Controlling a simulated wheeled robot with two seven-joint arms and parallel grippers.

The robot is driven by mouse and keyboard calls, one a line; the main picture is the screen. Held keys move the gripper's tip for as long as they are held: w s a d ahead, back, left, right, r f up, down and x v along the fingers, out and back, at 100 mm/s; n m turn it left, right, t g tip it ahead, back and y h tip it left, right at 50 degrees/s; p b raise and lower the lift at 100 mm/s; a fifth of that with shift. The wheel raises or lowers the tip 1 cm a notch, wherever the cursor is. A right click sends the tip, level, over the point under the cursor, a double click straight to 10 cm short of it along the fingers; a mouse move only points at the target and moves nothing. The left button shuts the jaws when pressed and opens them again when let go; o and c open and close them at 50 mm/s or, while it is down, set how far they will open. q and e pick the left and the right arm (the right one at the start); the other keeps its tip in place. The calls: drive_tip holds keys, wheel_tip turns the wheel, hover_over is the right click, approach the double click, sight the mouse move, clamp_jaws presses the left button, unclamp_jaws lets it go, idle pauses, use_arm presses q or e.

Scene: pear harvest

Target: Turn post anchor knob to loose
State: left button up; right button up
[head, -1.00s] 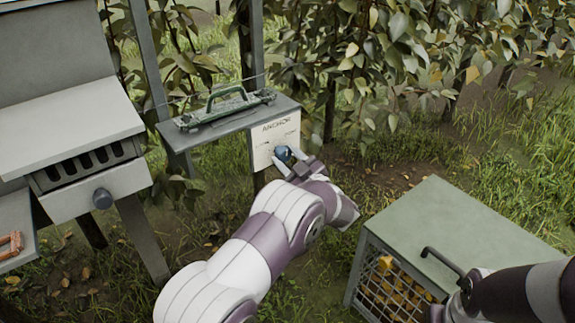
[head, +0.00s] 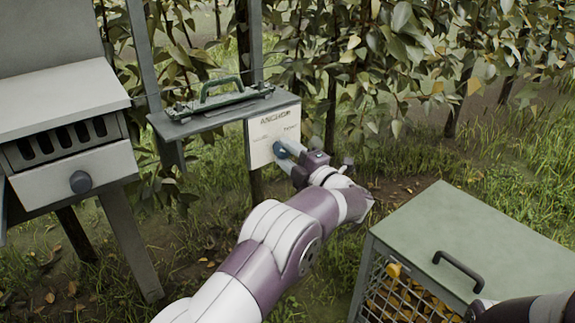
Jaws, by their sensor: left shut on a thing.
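The anchor panel (head: 262,141) is a pale plate marked ANCHOR, fixed under a green shelf on the post. The small labels on the panel are too blurred to read. My right arm shows at the lower right, but its gripper is not clearly visible.
A green-topped crate (head: 470,235) with a black handle and mesh front stands at the right. A grey cabinet (head: 70,170) with a round drawer knob stands at the left. A green handled tool (head: 222,98) lies on the shelf (head: 196,124). Foliage hangs behind.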

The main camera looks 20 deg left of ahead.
use_arm(q)
drive_tip(key=shift+f+n+b, duration=0.25)
drive_tip(key=shift+n+b, duration=0.7)
drive_tip(key=shift+n, duration=0.25)
drive_tip(key=shift+r+n+g+b, duration=0.15)
drive_tip(key=shift+n+g+b, duration=0.15)
drive_tip(key=shift+n+b, duration=0.45)
drive_tip(key=o, duration=1.1)
drive_tip(key=shift+c, duration=0.2)
